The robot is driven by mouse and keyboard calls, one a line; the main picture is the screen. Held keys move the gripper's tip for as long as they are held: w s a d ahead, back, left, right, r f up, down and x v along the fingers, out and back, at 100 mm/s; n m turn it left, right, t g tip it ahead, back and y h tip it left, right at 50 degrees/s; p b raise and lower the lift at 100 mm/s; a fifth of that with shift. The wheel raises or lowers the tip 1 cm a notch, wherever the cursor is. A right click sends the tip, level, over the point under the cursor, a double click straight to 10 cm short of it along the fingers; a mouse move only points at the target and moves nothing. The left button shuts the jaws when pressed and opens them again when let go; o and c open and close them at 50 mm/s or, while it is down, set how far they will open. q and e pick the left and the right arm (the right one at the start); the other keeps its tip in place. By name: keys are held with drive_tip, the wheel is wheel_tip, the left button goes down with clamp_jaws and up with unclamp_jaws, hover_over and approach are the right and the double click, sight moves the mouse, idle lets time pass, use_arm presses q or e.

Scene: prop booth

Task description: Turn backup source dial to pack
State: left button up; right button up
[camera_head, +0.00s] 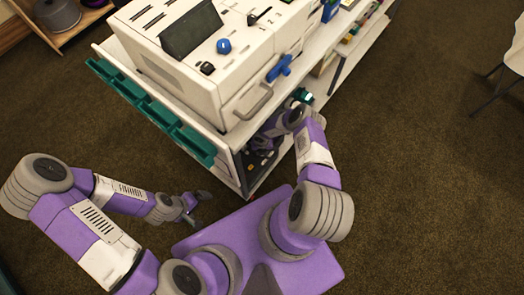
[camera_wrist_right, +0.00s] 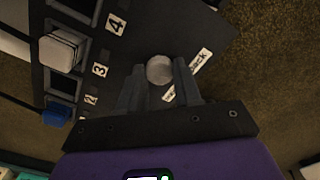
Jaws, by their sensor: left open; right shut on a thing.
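The backup source dial, a round pale knob (camera_wrist_right: 160,69), sits on a dark panel (camera_wrist_right: 215,32) in the right wrist view. My right gripper (camera_wrist_right: 159,80) has one finger on each side of it and is shut on it. A white label reading "pack" (camera_wrist_right: 200,61) lies just right of the knob. Another small label (camera_wrist_right: 168,95) shows partly between the fingers; its word is unclear. In the head view my right arm reaches to the dark panel (camera_head: 262,155) under the white console, and the dial is hidden. My left gripper (camera_head: 190,205) is open and empty, low before the cart.
The white console (camera_head: 185,75) on the cart carries a blue knob (camera_head: 224,46), a blue handle (camera_head: 279,69) and a grey bar handle (camera_head: 253,103). A teal rail (camera_head: 150,105) lines the cart's left edge. A white square control (camera_wrist_right: 62,50) and a blue one (camera_wrist_right: 55,114) lie beside numbered labels.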

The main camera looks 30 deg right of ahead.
drive_tip(key=n, duration=0.4)
drive_tip(key=shift+n, duration=2.8)
drive_tip(key=o, duration=1)
drive_tip(key=shift+o, duration=0.2)
drive_tip(key=shift+r, duration=0.1)
wheel_tip(320, 180, up, 7)
drive_tip(key=p, duration=0.3)
drive_tip(key=shift+r+p, duration=0.2)
drive_tip(key=shift+p, duration=0.2)
drive_tip(key=shift+s+f, duration=0.1)
